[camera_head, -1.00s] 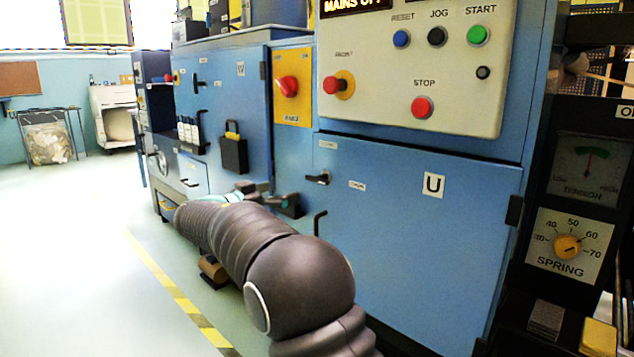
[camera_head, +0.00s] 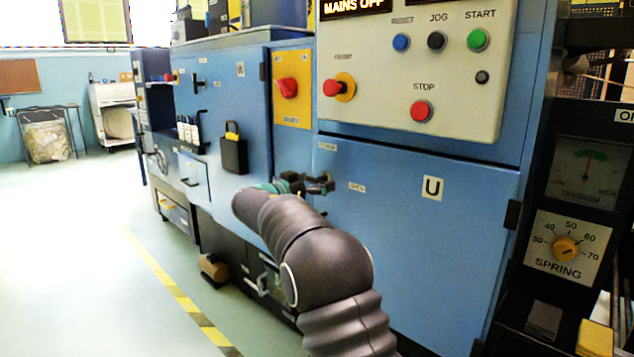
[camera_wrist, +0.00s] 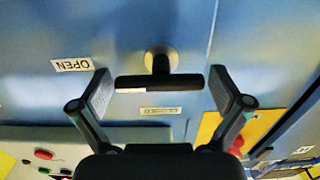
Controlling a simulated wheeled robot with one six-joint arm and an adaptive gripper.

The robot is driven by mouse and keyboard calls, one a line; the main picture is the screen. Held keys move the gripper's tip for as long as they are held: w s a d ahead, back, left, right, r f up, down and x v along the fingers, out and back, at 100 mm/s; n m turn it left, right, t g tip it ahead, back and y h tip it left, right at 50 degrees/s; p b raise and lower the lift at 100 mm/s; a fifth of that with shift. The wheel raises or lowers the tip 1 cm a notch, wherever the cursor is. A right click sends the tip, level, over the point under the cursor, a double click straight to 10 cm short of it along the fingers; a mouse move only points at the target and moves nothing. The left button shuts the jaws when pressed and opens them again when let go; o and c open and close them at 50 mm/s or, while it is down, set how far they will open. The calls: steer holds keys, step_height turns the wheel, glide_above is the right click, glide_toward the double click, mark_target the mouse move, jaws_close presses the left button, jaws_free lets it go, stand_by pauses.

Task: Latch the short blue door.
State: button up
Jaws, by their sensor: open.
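The blue door marked U (camera_head: 432,230) sits below the control panel and looks flush with the cabinet front. Its black latch handle (camera_head: 319,184) is near its upper left corner. An OPEN label (camera_head: 357,187) is right of the handle, and another label (camera_head: 327,146) is above it. In the wrist view, which looks upside down, the handle (camera_wrist: 160,81) lies crosswise, with OPEN (camera_wrist: 73,65) at left and CLOSED (camera_wrist: 161,111) below. My gripper (camera_wrist: 161,90) is open, with a finger beyond each end of the handle. In the head view my gripper (camera_head: 300,184) is beside the handle, partly hidden.
The panel above has a red STOP button (camera_head: 421,111) and several other buttons. A yellow plate with a red switch (camera_head: 288,88) is above left of the handle. A padlock-shaped black box (camera_head: 233,155) hangs on the left door. Open floor (camera_head: 90,230) lies at left.

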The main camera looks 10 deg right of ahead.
steer(key=c, duration=0.9)
